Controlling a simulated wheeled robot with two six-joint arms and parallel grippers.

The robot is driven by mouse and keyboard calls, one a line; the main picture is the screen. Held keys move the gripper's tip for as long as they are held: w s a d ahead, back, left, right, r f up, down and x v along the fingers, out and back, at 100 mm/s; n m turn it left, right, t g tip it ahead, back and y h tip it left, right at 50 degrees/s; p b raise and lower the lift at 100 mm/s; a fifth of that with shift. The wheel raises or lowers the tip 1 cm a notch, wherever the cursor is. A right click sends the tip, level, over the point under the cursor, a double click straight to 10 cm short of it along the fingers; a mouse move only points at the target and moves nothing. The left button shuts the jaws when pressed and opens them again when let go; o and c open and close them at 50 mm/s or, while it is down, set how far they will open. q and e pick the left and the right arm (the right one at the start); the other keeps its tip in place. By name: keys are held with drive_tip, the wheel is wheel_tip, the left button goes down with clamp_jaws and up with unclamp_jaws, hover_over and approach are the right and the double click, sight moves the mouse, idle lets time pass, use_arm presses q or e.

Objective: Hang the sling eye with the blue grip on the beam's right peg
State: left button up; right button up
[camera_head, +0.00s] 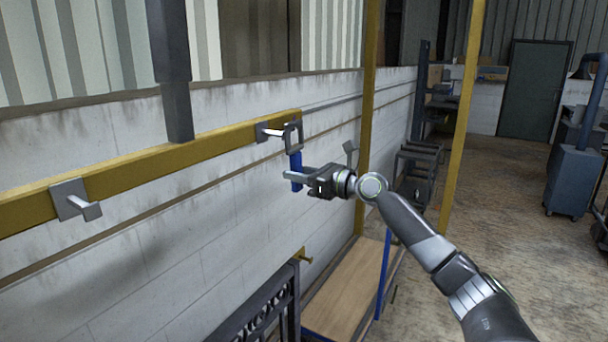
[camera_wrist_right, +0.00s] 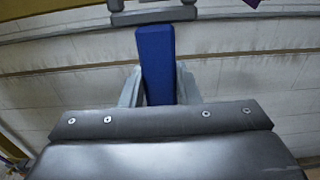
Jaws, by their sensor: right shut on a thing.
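The sling eye (camera_head: 293,136) is a grey squared ring with a blue grip (camera_head: 296,165) below it. My right gripper (camera_head: 296,177) is shut on the blue grip, which stands roughly upright. In the right wrist view the blue grip (camera_wrist_right: 156,65) stands between the two fingers, and the lower part of the eye (camera_wrist_right: 155,14) shows at the top edge. The right peg (camera_head: 272,132) juts from the yellow beam (camera_head: 210,143), and its end meets the eye in the picture. I cannot tell whether the peg passes through the eye. My left gripper is not in view.
The left peg (camera_head: 80,206) on the beam is bare. Below stand a black gate panel (camera_head: 265,318) and a wooden bench (camera_head: 345,290). A yellow upright (camera_head: 368,110) rises behind my right gripper. Floor at right is open.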

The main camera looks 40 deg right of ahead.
drive_tip(key=f+x, duration=0.1)
drive_tip(key=x, duration=0.6)
drive_tip(key=shift+b, duration=0.35)
idle(0.6)
drive_tip(key=shift+w+f, duration=0.1)
drive_tip(key=shift+f, duration=0.1)
idle(0.3)
drive_tip(key=o, duration=1.4)
drive_tip(key=shift+f, duration=0.15)
wheel_tip(320, 180, down, 11)
drive_tip(key=b, duration=0.6)
idle(0.6)
